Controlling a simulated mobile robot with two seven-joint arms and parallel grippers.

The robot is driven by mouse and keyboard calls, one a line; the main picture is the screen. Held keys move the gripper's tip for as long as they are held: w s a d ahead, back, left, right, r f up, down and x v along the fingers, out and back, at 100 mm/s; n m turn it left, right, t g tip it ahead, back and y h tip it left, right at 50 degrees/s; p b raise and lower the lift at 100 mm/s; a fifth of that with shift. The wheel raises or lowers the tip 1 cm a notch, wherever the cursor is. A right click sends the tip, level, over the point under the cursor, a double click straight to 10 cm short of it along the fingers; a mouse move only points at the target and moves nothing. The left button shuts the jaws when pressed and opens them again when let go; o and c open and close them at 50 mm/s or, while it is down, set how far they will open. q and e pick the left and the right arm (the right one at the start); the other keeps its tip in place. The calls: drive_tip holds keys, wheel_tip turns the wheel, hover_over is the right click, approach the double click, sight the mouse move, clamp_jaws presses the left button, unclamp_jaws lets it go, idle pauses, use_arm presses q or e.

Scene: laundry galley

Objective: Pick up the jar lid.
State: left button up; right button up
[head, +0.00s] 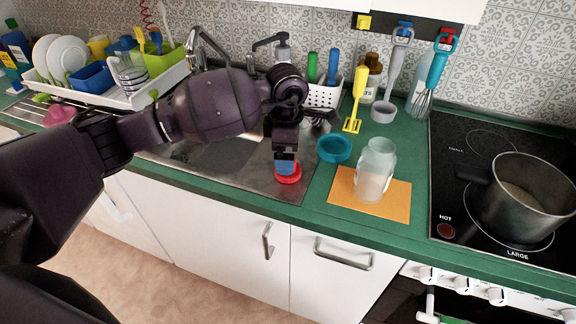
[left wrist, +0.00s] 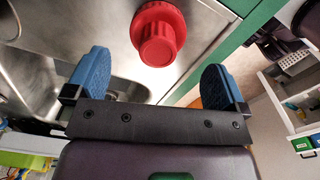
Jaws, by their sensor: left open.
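The red lid (head: 289,176), round with a raised knob, lies on the steel sink's front right rim; it also shows in the left wrist view (left wrist: 158,35). My left gripper (head: 286,163) points down over it, and its blue fingertips hide part of the lid. In the left wrist view my left gripper (left wrist: 157,78) is open and empty, with the lid ahead of the gap between the fingers. I cannot tell how far above the lid the fingertips are. A lidless translucent jar (head: 376,165) stands upright on an orange mat (head: 345,195). My right gripper is not in view.
A teal round dish (head: 334,148) sits right of the lid, near the jar. A white cutlery holder (head: 322,96) and faucet (head: 205,45) stand behind. A pot (head: 525,200) is on the hob at right. Green counter (head: 300,214) runs along the front.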

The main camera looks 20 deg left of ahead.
use_arm(q)
drive_tip(key=shift+w+f, duration=0.1)
drive_tip(key=shift+f, duration=2.6)
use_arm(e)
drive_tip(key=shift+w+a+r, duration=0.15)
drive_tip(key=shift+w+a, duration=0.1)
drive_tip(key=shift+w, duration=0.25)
use_arm(q)
drive_tip(key=c, duration=1.1)
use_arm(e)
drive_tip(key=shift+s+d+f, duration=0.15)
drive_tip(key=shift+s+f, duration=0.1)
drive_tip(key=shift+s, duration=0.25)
use_arm(q)
drive_tip(key=shift+r, duration=0.1)
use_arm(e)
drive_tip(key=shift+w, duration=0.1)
